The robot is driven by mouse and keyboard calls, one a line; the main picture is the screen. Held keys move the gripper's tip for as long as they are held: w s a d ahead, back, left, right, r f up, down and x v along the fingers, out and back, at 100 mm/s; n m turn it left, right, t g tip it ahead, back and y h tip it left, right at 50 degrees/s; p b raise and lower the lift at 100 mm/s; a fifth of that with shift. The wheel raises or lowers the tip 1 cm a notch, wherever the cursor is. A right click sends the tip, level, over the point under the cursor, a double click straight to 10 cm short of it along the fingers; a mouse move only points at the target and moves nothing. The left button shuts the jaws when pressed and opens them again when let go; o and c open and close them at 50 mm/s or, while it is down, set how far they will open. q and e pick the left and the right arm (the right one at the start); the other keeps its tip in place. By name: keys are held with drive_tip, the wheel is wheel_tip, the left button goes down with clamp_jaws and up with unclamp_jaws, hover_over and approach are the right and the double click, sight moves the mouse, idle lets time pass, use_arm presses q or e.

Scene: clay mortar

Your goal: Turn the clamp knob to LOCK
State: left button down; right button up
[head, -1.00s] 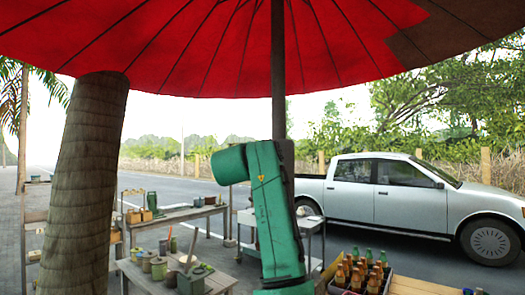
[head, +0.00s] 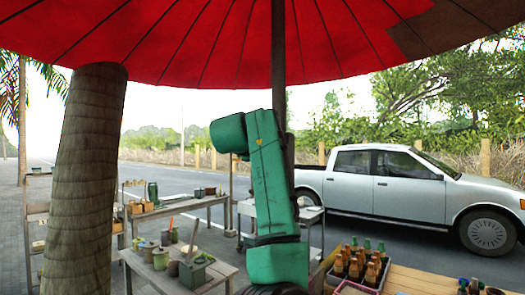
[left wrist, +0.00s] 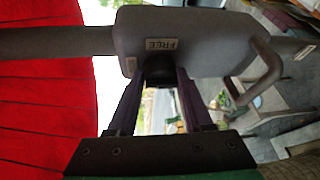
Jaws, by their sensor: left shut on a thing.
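In the left wrist view a grey clamp housing (left wrist: 205,38) spans the top, with a small label reading FREE (left wrist: 162,44). A dark knob (left wrist: 160,68) sits under the label, between the tips of my left gripper (left wrist: 164,80). The gripper is shut on the knob, with both fingers close at its sides. A bent grey handle (left wrist: 268,72) juts from the housing. Another small label (left wrist: 305,52) at the right is not readable. In the head view a green arm of mine rises in front of the dark umbrella pole (head: 278,60); no gripper shows there.
A red umbrella (head: 190,40) spreads overhead. A palm trunk (head: 85,170) stands at the left. Worktables with pots (head: 160,258) and a crate of bottles (head: 335,281) stand low in front. A silver pickup (head: 400,190) is parked on the right.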

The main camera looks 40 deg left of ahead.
use_arm(q)
drive_tip(key=shift+c, duration=1.5)
unclamp_jaws()
drive_tip(key=b+v, duration=0.7)
drive_tip(key=v, duration=0.7)
drive_tip(key=shift+s, duration=0.25)
drive_tip(key=shift+f, duration=0.1)
